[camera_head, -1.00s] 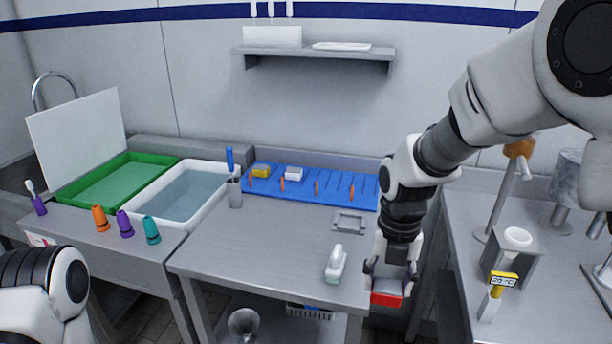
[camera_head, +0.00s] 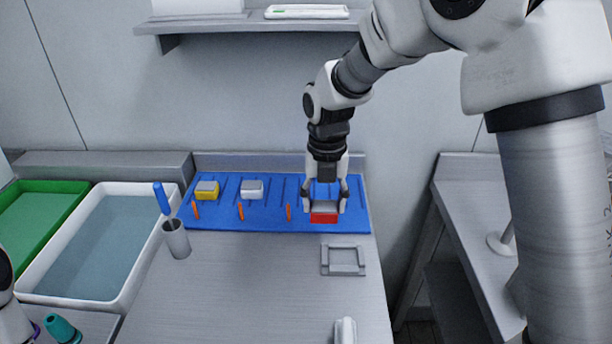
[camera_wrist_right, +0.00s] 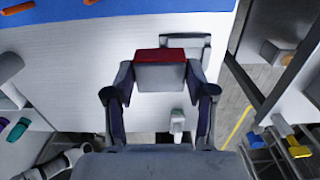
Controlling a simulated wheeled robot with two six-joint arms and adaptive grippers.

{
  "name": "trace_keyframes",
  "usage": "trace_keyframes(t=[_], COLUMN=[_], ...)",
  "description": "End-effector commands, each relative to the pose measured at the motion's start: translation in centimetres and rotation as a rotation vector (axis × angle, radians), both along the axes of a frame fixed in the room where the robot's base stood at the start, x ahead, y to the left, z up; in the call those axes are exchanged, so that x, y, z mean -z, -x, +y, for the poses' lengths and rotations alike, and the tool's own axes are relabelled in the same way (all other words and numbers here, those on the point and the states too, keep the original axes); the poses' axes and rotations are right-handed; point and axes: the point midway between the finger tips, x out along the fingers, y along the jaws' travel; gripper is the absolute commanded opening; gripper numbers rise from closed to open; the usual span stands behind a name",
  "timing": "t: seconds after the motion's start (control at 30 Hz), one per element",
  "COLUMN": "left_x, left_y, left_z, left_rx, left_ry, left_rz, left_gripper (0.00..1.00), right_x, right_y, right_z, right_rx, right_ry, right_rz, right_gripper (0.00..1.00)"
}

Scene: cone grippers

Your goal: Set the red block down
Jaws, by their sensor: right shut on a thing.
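My right gripper (camera_head: 325,205) points down and is shut on the red block (camera_head: 323,217), which has a grey upper part. The block is over the front right part of the blue slotted mat (camera_head: 265,217). I cannot tell whether it touches the mat. In the right wrist view the block (camera_wrist_right: 160,56) sits between the fingers of my right gripper (camera_wrist_right: 160,88), its red side away from the palm. My left gripper is not in view; only a bit of my left arm shows at the left edge.
A yellow block (camera_head: 207,190) and a white block (camera_head: 251,189) stand on the mat, with orange pegs along its front. A grey square frame (camera_head: 343,271) lies in front of the mat. A grey cup (camera_head: 177,241) and a white water tub (camera_head: 130,275) are to the left.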

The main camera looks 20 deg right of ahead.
Motion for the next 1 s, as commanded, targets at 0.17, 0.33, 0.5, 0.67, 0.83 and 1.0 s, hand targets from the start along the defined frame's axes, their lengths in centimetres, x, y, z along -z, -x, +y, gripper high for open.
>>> trace_keyframes(t=[0.17, 0.33, 0.5, 0.67, 0.83, 1.0], left_x=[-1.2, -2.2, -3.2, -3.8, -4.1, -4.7], left_y=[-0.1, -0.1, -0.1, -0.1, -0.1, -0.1], left_z=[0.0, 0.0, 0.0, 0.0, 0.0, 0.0], left_rx=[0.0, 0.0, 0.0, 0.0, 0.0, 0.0], left_ry=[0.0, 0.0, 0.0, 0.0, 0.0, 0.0], left_rz=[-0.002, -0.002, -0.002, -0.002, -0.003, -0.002], left_gripper=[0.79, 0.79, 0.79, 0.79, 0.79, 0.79], right_x=[-0.2, -0.2, -0.2, 0.9, 3.0, 5.6], right_y=[-4.3, -8.2, -11.7, -13.4, -13.4, -13.4], right_z=[-2.1, -4.0, -5.7, -6.6, -6.5, -6.5], right_rx=[0.002, 0.002, 0.003, 0.0, 0.0, 0.0], right_ry=[-0.001, 0.001, 0.001, 0.002, 0.001, 0.001], right_rz=[0.0, 0.0, 0.0, 0.005, 0.003, 0.004], right_gripper=[0.07, 0.07, 0.07, 0.07, 0.07, 0.07])
